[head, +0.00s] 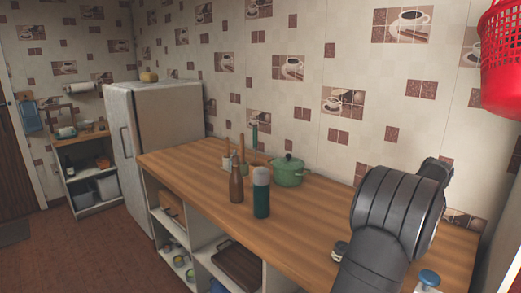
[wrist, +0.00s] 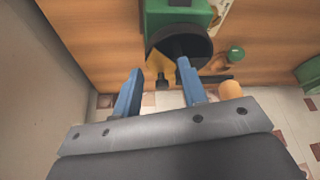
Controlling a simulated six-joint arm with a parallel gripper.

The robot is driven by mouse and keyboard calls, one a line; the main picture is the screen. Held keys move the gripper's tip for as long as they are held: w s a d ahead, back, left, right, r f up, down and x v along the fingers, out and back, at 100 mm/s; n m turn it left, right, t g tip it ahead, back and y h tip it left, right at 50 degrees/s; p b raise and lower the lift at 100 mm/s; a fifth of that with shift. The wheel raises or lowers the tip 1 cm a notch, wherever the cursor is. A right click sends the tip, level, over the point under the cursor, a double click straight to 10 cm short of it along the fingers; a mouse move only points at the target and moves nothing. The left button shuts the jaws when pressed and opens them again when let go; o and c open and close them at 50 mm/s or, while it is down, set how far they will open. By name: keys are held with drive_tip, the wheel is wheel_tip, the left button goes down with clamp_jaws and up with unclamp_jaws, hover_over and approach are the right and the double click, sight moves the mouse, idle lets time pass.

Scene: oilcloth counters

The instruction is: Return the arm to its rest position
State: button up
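My gripper (wrist: 160,67) shows in the wrist view as two blue fingers, spread apart with nothing held between them. Beyond the fingers is a green object (wrist: 172,18) with a dark round part (wrist: 196,42), near the wooden counter (wrist: 100,60). One finger overlaps the dark part; I cannot tell whether they touch. In the head view my dark arm rises at the right, over the counter's near end, and its fingers are hidden there.
The counter (head: 200,162) in the head view holds a green pot (head: 288,171), a brown bottle (head: 236,184) and a dark green bottle (head: 261,193). A blue-topped item (head: 429,278) stands close to my arm. A red basket (head: 502,60) hangs upper right. A fridge (head: 160,125) stands left.

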drive_tip(key=shift+d+n, duration=0.15)
drive_tip(key=shift+n, duration=0.25)
idle(0.4)
drive_tip(key=shift+a+m+g+h, duration=0.2)
drive_tip(key=shift+a+m, duration=0.15)
drive_tip(key=shift+m, duration=0.45)
drive_tip(key=shift+a+m+g+h, duration=0.1)
drive_tip(key=shift+a+m+h, duration=0.15)
drive_tip(key=shift+m, duration=0.55)
drive_tip(key=shift+w+a+m+g+h, duration=0.1)
drive_tip(key=shift+a+m+g+h, duration=0.25)
drive_tip(key=shift+m, duration=0.75)
drive_tip(key=shift+w+a+m+g+h, duration=0.1)
drive_tip(key=shift+a+m+g, duration=0.25)
drive_tip(key=shift+m, duration=0.75)
